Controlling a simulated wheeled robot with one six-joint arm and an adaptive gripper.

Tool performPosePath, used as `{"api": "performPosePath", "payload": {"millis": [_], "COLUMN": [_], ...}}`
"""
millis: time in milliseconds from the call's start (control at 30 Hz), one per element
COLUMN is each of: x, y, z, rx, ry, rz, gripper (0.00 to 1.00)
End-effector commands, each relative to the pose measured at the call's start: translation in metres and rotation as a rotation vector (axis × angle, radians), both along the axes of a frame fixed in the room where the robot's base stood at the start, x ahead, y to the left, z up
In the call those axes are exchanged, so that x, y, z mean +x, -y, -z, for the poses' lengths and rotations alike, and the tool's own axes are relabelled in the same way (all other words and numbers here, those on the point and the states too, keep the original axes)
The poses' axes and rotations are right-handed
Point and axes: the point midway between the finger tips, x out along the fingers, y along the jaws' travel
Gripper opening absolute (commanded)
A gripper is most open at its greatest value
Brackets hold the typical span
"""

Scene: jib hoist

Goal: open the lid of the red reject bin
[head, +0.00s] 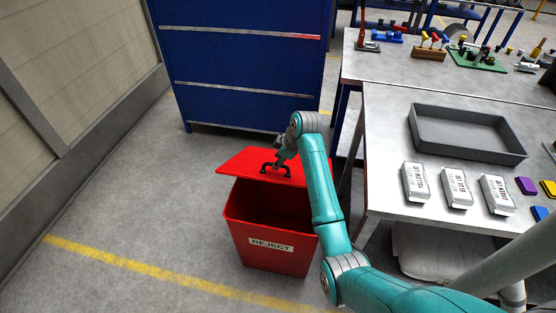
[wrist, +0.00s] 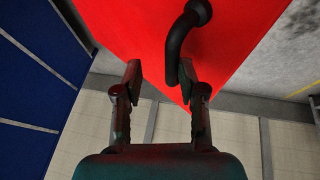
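The red reject bin (head: 270,252) stands on the floor, with its dark inside showing below the lid. Its red lid (head: 240,164) is raised clear of the front rim and tilted; the lid also fills the upper middle of the wrist view (wrist: 130,30). A black handle (head: 265,168) is on the lid; in the wrist view the bent handle (wrist: 174,45) reaches down beside the right finger. My gripper (head: 279,163) is at the handle. In the wrist view my gripper (wrist: 160,75) has its fingers apart, with a gap to the left finger. Whether the right finger touches the handle is unclear.
A blue cabinet (head: 240,65) stands behind the bin. A metal workbench (head: 385,190) on the right carries a grey tray (head: 465,155) and several white packages (head: 456,187). A pale wall (head: 85,60) is on the left. The floor left of the bin is clear.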

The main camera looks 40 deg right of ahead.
Motion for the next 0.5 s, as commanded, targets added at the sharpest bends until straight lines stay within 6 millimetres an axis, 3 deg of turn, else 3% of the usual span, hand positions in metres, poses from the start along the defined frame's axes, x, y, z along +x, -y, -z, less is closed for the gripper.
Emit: {"api": "performPosePath", "payload": {"millis": [500], "x": [-0.003], "y": [0.016], "z": [-0.028], "rx": [0.0], "ry": [0.002], "rz": [0.001], "gripper": [0.39]}}
